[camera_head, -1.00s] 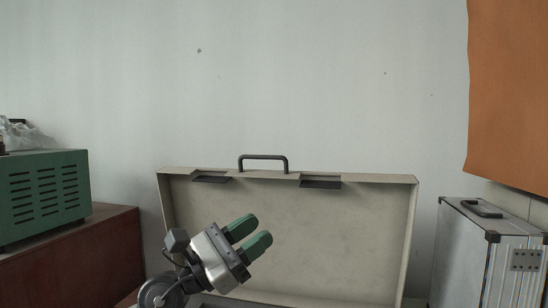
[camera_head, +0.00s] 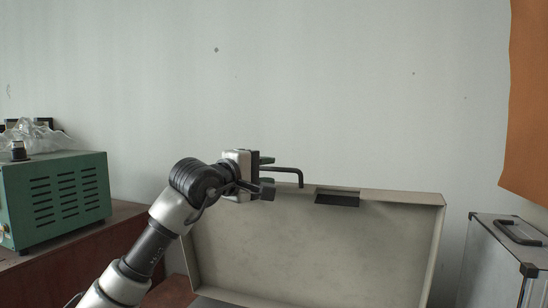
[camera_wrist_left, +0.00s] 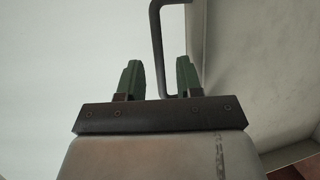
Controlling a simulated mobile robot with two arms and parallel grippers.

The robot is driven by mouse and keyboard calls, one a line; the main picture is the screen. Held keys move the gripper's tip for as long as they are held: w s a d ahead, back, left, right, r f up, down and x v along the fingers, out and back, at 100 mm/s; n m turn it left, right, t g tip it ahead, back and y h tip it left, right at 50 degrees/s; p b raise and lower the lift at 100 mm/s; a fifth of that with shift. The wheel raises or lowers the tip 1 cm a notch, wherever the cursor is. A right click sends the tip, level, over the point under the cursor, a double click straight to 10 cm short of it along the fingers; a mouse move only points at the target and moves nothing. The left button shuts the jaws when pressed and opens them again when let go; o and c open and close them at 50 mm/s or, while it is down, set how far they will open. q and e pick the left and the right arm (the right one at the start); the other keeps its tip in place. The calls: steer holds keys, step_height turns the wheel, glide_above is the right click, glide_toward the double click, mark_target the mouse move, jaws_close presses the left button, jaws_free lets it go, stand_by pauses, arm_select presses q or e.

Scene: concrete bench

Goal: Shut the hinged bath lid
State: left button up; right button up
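The hinged lid (camera_head: 320,245) is a beige panel standing raised, with its hollow inner side towards me in the head view. A dark bar handle (camera_head: 290,169) is on its top edge, and the handle also shows in the left wrist view (camera_wrist_left: 157,40). My left gripper (camera_head: 269,172) is at the left part of this handle and hides some of it. In the left wrist view its green fingers (camera_wrist_left: 160,80) are apart, with the handle between them and a gap on each side. My right gripper is not in view.
A green vented box (camera_head: 60,195) with a clear plastic bag (camera_head: 35,138) stands on a reddish-brown surface (camera_head: 75,245) at the left. A silver case (camera_head: 490,265) stands to the right of the lid. A pale wall (camera_head: 330,80) is behind.

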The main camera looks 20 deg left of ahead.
arm_select(q)
steer(key=shift+p+x, duration=0.6)
steer(key=shift+x, duration=0.9)
steer(key=shift+c, duration=0.3)
jaws_close()
